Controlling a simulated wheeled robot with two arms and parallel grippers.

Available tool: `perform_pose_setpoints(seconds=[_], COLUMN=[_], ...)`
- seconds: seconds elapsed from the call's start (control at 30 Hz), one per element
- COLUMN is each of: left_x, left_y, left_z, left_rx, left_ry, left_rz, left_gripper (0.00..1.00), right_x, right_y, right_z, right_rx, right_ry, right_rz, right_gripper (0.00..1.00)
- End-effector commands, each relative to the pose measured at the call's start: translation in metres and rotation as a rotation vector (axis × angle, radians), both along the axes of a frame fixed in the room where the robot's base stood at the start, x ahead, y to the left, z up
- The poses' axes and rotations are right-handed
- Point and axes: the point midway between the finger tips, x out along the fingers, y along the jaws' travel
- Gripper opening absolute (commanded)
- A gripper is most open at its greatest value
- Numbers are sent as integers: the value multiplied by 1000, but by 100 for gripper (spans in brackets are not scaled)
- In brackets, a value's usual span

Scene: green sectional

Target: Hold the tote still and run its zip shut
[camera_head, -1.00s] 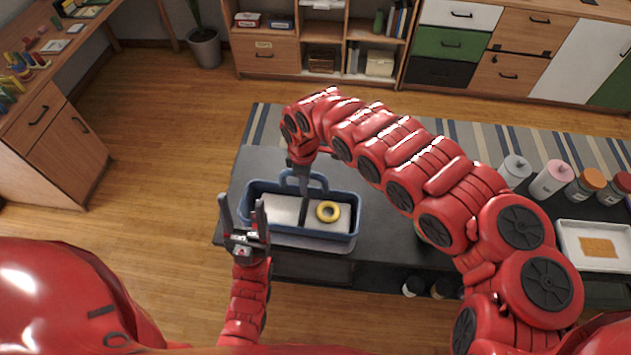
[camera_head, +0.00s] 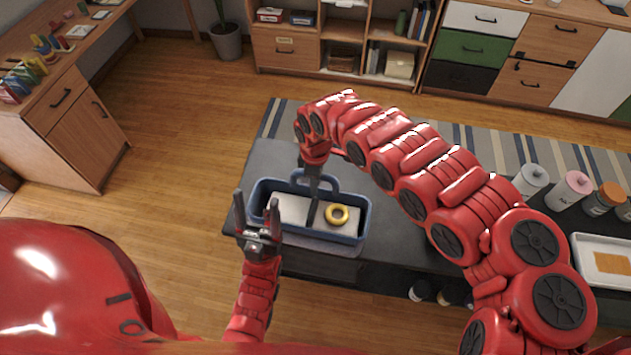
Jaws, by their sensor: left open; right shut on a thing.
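The blue tote (camera_head: 357,233) stands on the dark table, with an arched handle (camera_head: 330,183) at its back and a pale inner surface. A yellow ring (camera_head: 337,214) lies at the right of its middle. My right gripper (camera_head: 313,216) reaches down from behind, in front of the back handle and left of the ring. It is shut on the tote; the exact part held is hard to make out. My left gripper (camera_head: 255,212) is open and empty at the tote's left front corner, fingers up. The zip track and slider cannot be told apart.
The dark table (camera_head: 270,160) has some bare room left of the tote. My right arm covers much of its middle. Several bottles (camera_head: 571,188) and a white tray (camera_head: 582,248) with an orange sheet stand at the right. A striped rug lies behind.

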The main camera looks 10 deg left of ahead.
Motion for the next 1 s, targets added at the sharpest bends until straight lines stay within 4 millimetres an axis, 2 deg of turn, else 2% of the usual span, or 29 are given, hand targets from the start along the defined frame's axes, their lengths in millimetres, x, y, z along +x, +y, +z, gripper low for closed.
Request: perform_pose_setpoints(seconds=[1.0], left_x=[0], left_y=[0], left_z=[-22], left_rx=[0], left_ry=[0], left_rz=[0], left_gripper=[62], right_x=[0], right_y=[0], right_z=[-29], right_rx=[1], right_ry=[-1], right_rz=[0], right_gripper=[0])
